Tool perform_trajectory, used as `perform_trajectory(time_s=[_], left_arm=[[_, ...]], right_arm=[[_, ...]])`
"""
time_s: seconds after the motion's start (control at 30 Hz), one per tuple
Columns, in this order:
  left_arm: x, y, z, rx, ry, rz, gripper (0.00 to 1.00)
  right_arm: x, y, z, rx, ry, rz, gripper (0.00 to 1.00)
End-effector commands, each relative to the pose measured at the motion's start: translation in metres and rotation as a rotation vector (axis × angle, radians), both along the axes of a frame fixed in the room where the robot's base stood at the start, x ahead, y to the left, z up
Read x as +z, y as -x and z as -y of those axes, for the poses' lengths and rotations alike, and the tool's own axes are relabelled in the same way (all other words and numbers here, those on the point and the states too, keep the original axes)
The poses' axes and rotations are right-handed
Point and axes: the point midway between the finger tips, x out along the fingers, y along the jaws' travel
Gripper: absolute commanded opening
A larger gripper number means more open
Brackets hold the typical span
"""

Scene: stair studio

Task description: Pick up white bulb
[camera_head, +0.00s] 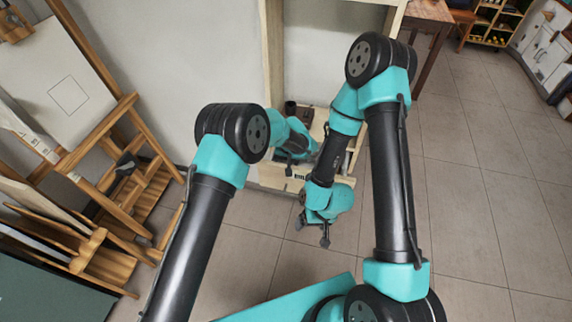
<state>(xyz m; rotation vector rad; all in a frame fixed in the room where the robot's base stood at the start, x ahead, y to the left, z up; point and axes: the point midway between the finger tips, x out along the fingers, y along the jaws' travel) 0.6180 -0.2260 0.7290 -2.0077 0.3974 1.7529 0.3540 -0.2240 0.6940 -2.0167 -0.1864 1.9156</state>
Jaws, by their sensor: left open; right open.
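I cannot make out a white bulb in the head view. My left gripper (288,165) is at the low wooden shelf unit (270,180), mostly hidden behind its own wrist and close to the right arm; it is open. My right gripper (312,233) hangs over the tiled floor in front of the shelf unit. Its two dark fingers are apart, with nothing visible between them.
A dark mug-like object (290,108) stands on the shelf unit behind my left wrist. Wooden easels (110,130) crowd the left side. A wooden table (428,12) is at the top right. The tiled floor (490,190) on the right is clear.

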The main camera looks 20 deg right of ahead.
Motion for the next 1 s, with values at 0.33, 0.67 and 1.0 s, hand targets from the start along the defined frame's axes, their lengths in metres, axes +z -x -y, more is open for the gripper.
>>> perform_trajectory(time_s=[0.33, 0.67, 1.0], left_arm=[[0.0004, 0.0000, -0.0001, 0.000, 0.000, 0.000, 0.68], [0.0005, 0.0000, 0.0000, 0.000, 0.000, 0.000, 0.40], [0.0041, -0.0002, 0.0001, 0.000, 0.000, 0.001, 0.37]], right_arm=[[0.0000, 0.0000, 0.0000, 0.000, 0.000, 0.000, 0.88], [0.0000, 0.0000, 0.0000, 0.000, 0.000, 0.000, 0.88], [0.0000, 0.0000, 0.0000, 0.000, 0.000, 0.000, 0.88]])
